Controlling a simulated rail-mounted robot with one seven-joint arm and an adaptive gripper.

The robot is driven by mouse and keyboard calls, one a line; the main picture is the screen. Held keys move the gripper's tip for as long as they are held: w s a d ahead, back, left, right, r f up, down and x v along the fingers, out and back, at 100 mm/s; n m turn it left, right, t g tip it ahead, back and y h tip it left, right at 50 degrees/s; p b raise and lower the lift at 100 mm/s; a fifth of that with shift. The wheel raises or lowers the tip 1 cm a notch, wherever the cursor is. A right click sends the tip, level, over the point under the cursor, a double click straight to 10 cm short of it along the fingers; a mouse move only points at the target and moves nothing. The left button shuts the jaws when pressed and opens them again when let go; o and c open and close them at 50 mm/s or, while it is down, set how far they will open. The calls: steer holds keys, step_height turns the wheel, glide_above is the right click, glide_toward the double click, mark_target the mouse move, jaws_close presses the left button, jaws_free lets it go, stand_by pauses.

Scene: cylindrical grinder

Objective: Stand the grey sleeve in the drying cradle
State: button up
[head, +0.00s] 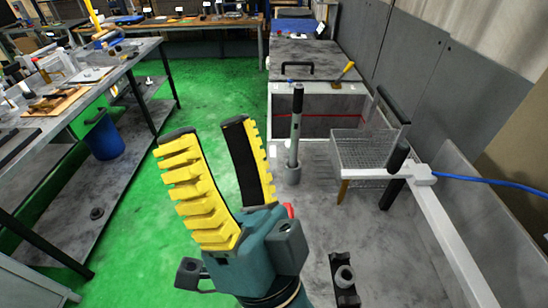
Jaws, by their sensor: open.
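A short grey cylinder (344,275), possibly the grey sleeve, sits at a dark bracket (346,294) near the bottom, right of my gripper. A grey upright rod with a black top (295,125) stands in a grey round base (292,173) beyond and right of my fingers. A clear mesh basket (364,150) stands farther right; I cannot tell whether it is the drying cradle.
A white bar (452,243) with a black handle (398,155) and a blue hose (490,181) runs along the right. An open bay (318,124) lies behind the rod. A workbench (60,98) with tools stands left. Green floor (205,85) is clear between.

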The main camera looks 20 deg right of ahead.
steer(key=d+f+n+g+h, duration=0.4)
steer(key=d+n+g+h, duration=0.1)
steer(key=h, duration=0.2)
steer(key=shift+d+h, duration=0.15)
steer(key=shift+h, duration=0.15)
